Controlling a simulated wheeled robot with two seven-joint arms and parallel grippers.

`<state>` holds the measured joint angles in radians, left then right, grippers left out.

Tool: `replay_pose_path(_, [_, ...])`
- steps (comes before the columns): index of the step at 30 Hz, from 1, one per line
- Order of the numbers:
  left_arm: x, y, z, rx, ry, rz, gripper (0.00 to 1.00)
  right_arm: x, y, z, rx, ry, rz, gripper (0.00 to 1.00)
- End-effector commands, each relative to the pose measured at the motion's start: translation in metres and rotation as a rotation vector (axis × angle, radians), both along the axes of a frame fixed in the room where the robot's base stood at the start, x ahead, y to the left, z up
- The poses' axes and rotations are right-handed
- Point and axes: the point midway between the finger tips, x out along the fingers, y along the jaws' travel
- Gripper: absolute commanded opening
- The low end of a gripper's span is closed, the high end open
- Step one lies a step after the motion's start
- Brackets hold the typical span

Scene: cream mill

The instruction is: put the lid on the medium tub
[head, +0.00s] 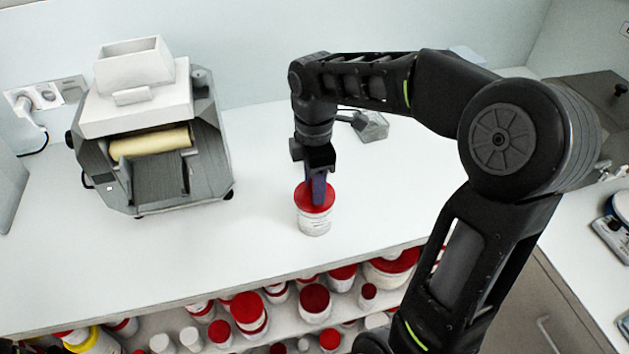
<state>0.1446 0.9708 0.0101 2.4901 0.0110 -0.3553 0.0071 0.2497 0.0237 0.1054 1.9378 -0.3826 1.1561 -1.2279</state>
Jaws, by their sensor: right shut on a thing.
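A white tub (314,222) with a printed label stands upright on the white bench near its front edge. A red lid (316,197) is at the top of the tub; from this angle I cannot tell whether it is fully seated. My right gripper (317,198) points down from above and is shut on the red lid. The fingers hide part of the lid's middle. My left gripper is not in view.
A grey and white mill (150,130) stands on the bench at the left. A small grey object (371,126) lies behind my right arm. A shelf below holds several red-lidded tubs (315,300). The bench (255,240) around the tub is clear.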

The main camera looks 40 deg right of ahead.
Motion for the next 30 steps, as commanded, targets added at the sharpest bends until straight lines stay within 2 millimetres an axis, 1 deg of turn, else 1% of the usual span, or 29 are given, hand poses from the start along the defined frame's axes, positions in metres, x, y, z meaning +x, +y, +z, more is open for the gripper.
replay_pose_path(23, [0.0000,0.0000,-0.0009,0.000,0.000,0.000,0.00,0.0000,0.0001,-0.0029,0.000,0.000,0.000,0.07])
replay_pose_path(24, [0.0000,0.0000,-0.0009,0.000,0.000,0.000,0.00,0.0000,0.0000,-0.0029,0.000,0.000,0.000,0.46])
replay_pose_path(30, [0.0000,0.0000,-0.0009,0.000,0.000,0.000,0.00,0.0000,0.0000,-0.0029,0.000,0.000,0.000,0.62])
